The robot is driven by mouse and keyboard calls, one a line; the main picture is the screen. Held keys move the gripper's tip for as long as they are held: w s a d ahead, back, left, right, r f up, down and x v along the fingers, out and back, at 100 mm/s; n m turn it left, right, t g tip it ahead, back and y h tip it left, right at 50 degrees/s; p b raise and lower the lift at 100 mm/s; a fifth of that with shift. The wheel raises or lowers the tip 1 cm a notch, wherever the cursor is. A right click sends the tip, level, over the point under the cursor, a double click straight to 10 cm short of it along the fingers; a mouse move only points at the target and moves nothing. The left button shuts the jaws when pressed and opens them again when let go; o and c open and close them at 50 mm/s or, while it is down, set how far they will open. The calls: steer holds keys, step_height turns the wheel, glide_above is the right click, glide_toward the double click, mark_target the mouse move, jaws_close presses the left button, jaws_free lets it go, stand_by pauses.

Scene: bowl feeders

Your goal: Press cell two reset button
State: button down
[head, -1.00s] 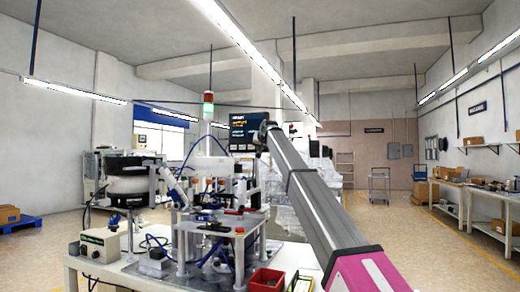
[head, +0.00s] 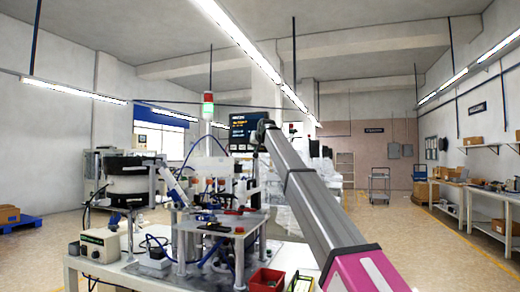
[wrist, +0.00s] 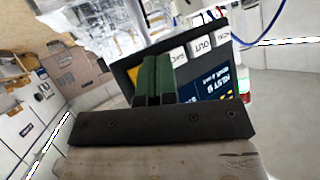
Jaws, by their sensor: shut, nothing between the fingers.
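A dark operator panel (head: 241,130) with a lit screen stands above the cell in the head view, and the end of my arm is right beside it. In the wrist view the panel's dark face (wrist: 190,67) is close and tilted, with a blue screen (wrist: 213,83) and a row of light keys, one marked OUT (wrist: 203,44). A yellow key (wrist: 132,73) shows just left of my fingers. My gripper (wrist: 155,60) is shut and empty, its green fingers over the key row. They hide part of it. I cannot tell whether they touch the panel.
The cell's bench (head: 130,276) carries the assembly fixture, a beige controller box (head: 100,245) and a red bin (head: 266,280). A signal tower (head: 208,105) rises behind the fixture. A bowl feeder (head: 130,178) stands at left. The floor at right is open up to the side workbenches.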

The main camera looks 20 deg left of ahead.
steer(key=s, duration=0.2)
steer(key=shift+s+a, duration=0.1)
steer(key=shift+s, duration=0.25)
steer(key=shift+r, duration=0.1)
steer(key=s+r, duration=0.3)
steer(key=r, duration=0.3)
steer(key=shift+a+f, duration=0.1)
stand_by(0.9)
